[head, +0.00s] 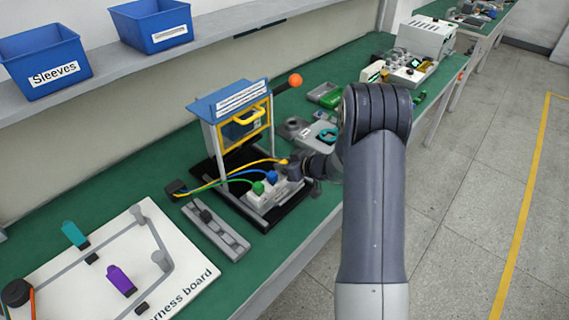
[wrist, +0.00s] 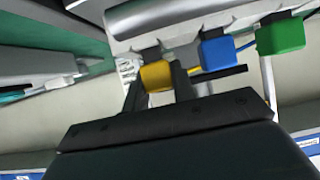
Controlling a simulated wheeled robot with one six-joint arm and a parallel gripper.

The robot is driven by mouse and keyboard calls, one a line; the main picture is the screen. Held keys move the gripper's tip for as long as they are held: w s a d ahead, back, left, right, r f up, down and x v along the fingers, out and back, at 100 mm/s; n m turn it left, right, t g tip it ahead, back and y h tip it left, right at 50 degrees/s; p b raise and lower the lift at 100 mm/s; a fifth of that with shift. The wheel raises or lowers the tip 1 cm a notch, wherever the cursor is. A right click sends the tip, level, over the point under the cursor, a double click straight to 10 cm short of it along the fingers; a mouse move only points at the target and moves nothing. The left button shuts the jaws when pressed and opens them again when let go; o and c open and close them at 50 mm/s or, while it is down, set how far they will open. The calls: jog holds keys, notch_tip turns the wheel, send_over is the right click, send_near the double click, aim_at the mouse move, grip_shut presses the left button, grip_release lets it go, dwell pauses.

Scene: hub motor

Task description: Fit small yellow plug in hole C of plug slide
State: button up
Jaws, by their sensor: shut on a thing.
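The small yellow plug (wrist: 156,75) is between the fingers of my gripper (wrist: 158,84) in the wrist view. The yellow plug also shows in the head view (head: 284,162), at the end of a yellow cable. A dark part lies between it and the pale block, which looks like the plug slide (wrist: 140,16). The plug lines up with the blue plug (wrist: 218,52) and green plug (wrist: 280,37) at the same block. I cannot tell how deep the yellow plug sits, and no hole letters are readable. My gripper (head: 287,166) is at the block's right end in the head view.
A blue-topped stand with a yellow handle (head: 250,116) rises behind the block. A grey rail (head: 216,230) and the white harness board (head: 60,275) lie to the left. The cables run left to a dark connector (head: 175,188). Several devices stand farther back.

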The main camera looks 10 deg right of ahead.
jog(key=shift+f, duration=0.35)
jog(key=o, duration=1)
jog(key=shift+r, duration=0.1)
jog(key=shift+o, duration=0.2)
jog(key=v, duration=1)
jog(key=shift+s+d, duration=0.2)
jog(key=shift+s, duration=0.15)
